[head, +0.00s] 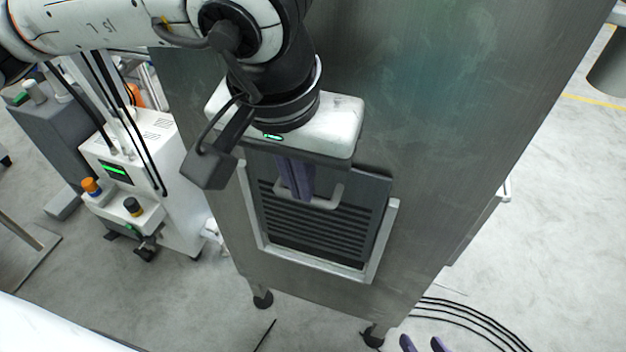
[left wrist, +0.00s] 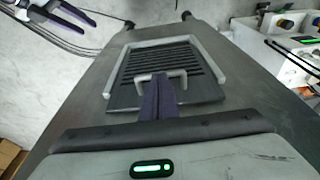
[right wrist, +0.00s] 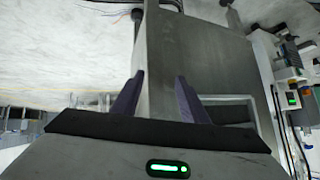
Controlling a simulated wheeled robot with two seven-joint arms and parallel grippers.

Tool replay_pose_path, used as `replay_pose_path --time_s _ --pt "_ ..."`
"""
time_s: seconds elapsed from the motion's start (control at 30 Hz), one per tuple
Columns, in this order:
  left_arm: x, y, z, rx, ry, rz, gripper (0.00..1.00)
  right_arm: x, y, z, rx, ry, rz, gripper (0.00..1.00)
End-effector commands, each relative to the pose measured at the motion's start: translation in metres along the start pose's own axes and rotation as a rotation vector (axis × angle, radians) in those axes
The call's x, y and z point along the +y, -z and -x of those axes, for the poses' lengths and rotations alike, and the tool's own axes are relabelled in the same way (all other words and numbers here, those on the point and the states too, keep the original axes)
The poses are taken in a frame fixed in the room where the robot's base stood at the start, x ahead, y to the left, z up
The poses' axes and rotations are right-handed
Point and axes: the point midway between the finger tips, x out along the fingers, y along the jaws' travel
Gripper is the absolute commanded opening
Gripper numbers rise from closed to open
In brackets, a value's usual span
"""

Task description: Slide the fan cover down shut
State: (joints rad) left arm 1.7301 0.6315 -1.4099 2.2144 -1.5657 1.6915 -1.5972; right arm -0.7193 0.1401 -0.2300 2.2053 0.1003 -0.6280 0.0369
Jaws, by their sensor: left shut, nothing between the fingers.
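The fan cover (head: 369,187) is a dark grey plate with a pale U-shaped handle (head: 331,201) on the front of a metal cabinet. It sits at the upper part of a light frame (head: 384,243), and dark slats (head: 315,231) show below it. My left gripper (head: 304,198) is shut and empty, its purple fingertips at the handle; whether they touch it I cannot tell. The left wrist view shows the cover (left wrist: 124,98) and the handle (left wrist: 177,78) beside the fingers. My right gripper (right wrist: 160,78) is open and empty, low beside the cabinet.
The tall metal cabinet (head: 430,130) stands on short feet. A white machine with knobs (head: 165,170) stands to its left. Black cables (head: 480,322) lie on the floor at lower right. The floor to the right is mostly clear.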

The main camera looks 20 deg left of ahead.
Motion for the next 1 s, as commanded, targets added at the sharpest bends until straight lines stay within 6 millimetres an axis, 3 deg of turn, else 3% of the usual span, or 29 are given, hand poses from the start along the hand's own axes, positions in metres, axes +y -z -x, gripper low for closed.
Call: replay_pose_path --time_s 0.5,1.0 --pt "0.000 -0.009 -0.034 -0.002 0.001 -0.001 0.00 -0.009 -0.012 -0.028 -0.095 0.057 0.045 0.40" --pt "0.000 -0.017 -0.063 -0.002 0.001 -0.001 0.00 -0.024 -0.014 -0.040 -0.127 0.122 0.068 0.40"
